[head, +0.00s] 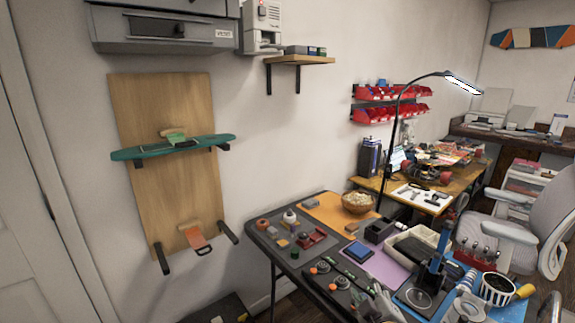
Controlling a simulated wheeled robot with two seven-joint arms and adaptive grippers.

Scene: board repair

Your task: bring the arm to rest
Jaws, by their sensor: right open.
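My right gripper (385,304) shows at the bottom edge of the head view, low over the front of the dark work table (262,238). Its jaws are open, and I see nothing held between them. Small parts on the table lie close around it, and most of my arm is out of the picture. My left gripper is not in the view. A teal skateboard deck (190,147) rests on dark brackets on a plywood panel (135,105) on the wall at the left.
A bowl (358,203), a purple mat (388,270), a white tray (420,243) and a blue upright tool (437,262) crowd the table. A tall black lamp (391,140) rises behind. A grey chair (540,225) stands at the right.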

